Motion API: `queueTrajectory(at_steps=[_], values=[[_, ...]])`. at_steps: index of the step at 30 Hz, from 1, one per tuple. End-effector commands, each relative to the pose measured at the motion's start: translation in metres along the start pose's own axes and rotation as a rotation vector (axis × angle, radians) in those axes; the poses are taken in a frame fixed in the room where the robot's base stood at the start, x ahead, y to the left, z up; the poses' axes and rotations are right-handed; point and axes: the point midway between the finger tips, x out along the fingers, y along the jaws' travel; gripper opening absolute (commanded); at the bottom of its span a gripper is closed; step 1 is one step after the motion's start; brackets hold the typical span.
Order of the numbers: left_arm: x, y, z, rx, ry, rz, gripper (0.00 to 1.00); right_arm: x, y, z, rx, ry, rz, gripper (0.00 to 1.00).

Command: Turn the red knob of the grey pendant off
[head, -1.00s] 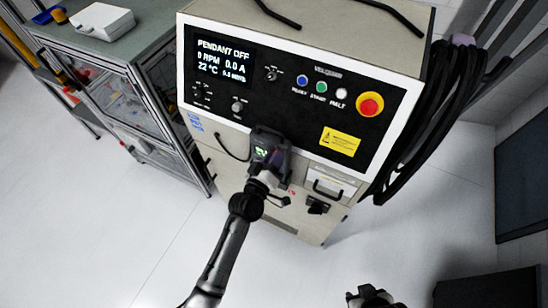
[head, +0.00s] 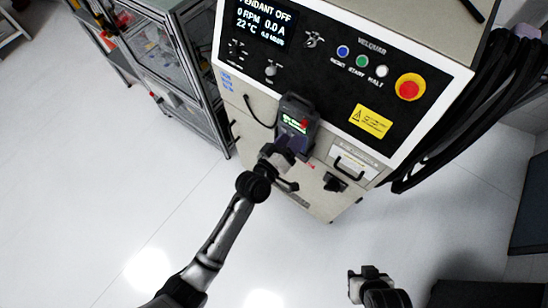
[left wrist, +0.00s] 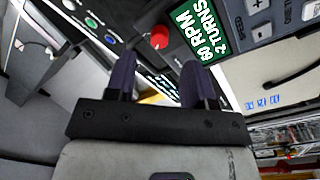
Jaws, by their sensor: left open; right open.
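The grey pendant (head: 299,112) hangs on the front of the machine cabinet. Its red knob (head: 304,123) shows beside a small green screen. My left gripper (head: 287,146) is in front of the pendant's lower part. Its two dark fingers (left wrist: 158,72) are apart with nothing between them, and the knob appears clear of them. My right gripper (head: 368,274) is open and empty, low in the head view, away from the cabinet.
The cabinet's panel has a display (head: 262,22) reading PENDANT OFF, several small buttons and a red emergency stop (head: 410,87). A drawer handle (head: 350,167) sits right of the pendant. Thick black hoses (head: 480,110) hang at the right. The floor in front is clear.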

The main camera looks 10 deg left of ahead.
Motion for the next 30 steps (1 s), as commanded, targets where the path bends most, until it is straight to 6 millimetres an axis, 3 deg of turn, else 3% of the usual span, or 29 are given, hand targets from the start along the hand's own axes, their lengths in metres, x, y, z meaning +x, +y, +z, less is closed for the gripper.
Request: queueTrajectory(at_steps=[6,12,19,30], values=[[-0.044,-0.001,0.001,0.002,0.0,-0.001,0.49,0.005,0.001,0.002,-0.003,-0.001,0.003,0.43],[-0.07,-0.001,0.0,0.001,0.001,-0.001,0.49,0.007,0.001,0.003,-0.003,-0.001,0.002,0.43],[-0.083,0.0,0.0,0.001,0.001,0.0,0.49,0.008,-0.001,0.003,0.002,0.0,-0.001,0.43],[-0.084,0.0,0.0,0.0,0.001,0.0,0.49,0.008,-0.002,0.002,0.007,0.001,-0.005,0.43]])
